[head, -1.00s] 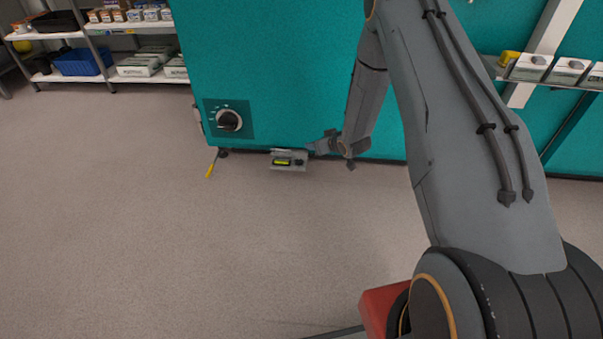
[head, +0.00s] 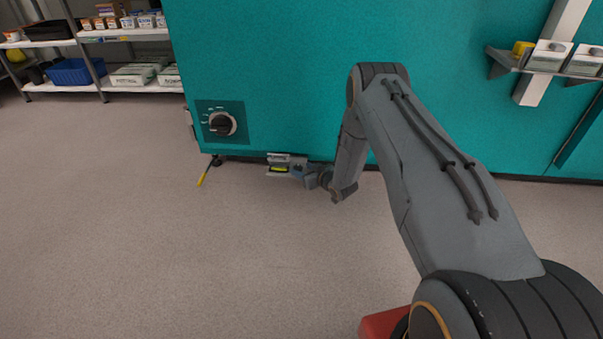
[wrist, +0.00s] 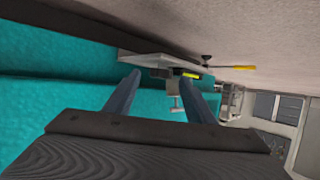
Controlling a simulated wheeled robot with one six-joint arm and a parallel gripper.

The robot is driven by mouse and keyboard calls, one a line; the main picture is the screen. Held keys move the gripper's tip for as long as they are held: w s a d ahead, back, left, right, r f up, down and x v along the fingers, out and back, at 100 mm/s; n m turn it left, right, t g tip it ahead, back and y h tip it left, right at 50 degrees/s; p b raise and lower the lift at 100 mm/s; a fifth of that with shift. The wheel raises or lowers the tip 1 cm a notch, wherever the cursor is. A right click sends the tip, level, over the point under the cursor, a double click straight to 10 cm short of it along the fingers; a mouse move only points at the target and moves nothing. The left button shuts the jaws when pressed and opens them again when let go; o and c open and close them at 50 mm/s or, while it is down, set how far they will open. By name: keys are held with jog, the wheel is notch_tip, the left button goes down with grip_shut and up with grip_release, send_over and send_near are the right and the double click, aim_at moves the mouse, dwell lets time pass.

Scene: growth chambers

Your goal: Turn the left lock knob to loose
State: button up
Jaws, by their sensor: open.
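A small grey bracket unit (head: 286,158) with a yellow-green strip sits low at the base of the teal chamber. My gripper (head: 296,172) is at its lower right in the head view. In the wrist view my gripper (wrist: 162,80) is open, its two fingers either side of the bracket unit's underside (wrist: 150,60). A small grey T-shaped part (wrist: 175,102), which looks like a clamp or lock knob, shows between the fingers, apart from them. I cannot tell its setting, or whether it is the left knob. No knob is visible on the unit in the head view.
The teal chamber (head: 290,70) carries a black dial (head: 222,124) on its front. Shelves with boxes (head: 130,75) stand at the back left. The floor in front is clear.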

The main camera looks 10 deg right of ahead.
jog(key=shift+w+a+f, duration=0.25)
jog(key=shift+w, duration=0.35)
jog(key=c, duration=1)
jog(key=shift+c, duration=0.2)
